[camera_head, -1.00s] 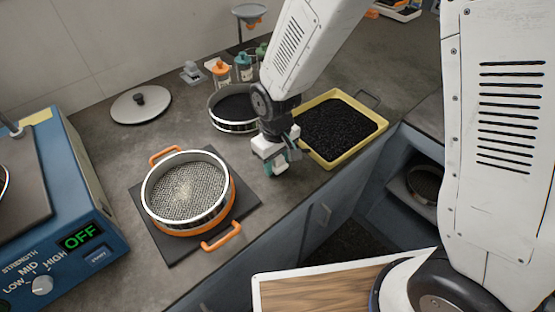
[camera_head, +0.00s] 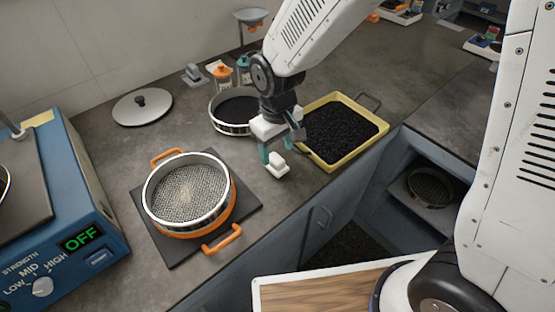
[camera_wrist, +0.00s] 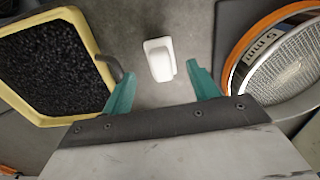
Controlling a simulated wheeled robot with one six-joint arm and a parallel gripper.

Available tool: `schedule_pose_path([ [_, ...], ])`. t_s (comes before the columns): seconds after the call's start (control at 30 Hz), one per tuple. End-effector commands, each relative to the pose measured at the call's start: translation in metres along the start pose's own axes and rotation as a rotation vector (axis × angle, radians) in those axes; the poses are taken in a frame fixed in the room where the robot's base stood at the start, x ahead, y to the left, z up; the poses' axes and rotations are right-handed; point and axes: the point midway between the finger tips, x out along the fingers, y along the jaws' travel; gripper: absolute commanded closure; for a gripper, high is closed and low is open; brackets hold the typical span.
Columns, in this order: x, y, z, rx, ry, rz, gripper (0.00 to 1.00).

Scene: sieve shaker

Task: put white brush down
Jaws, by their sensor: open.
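The white brush (camera_head: 276,166) stands on the dark grey counter between the sieve and the yellow tray. It also shows in the wrist view (camera_wrist: 159,59), just beyond my fingertips. My gripper (camera_head: 279,149) is open, with its teal fingers apart above and behind the brush in the head view. In the wrist view, the gripper (camera_wrist: 158,75) has nothing between its fingers, and the brush appears clear of both.
A yellow tray (camera_head: 337,163) of black granules is right of my gripper. A sieve with orange handles (camera_head: 221,238) sits on a dark plate to the left. A black-filled pan (camera_head: 232,129) and bottles stand behind. A blue shaker (camera_head: 75,200) is far left.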

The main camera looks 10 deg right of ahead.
Motion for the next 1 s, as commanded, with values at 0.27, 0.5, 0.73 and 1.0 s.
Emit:
schedule_pose_path([
  [0.27, -0.048, 0.000, -0.001, 0.000, 0.002, 0.000, 0.40],
  [0.5, -0.057, 0.000, 0.000, 0.000, -0.001, 0.000, 0.40],
  [0.73, -0.076, 0.013, 0.015, 0.042, 0.011, 0.001, 0.40],
  [1.0, -0.153, 0.061, 0.111, 0.255, 0.056, 0.012, 0.40],
])
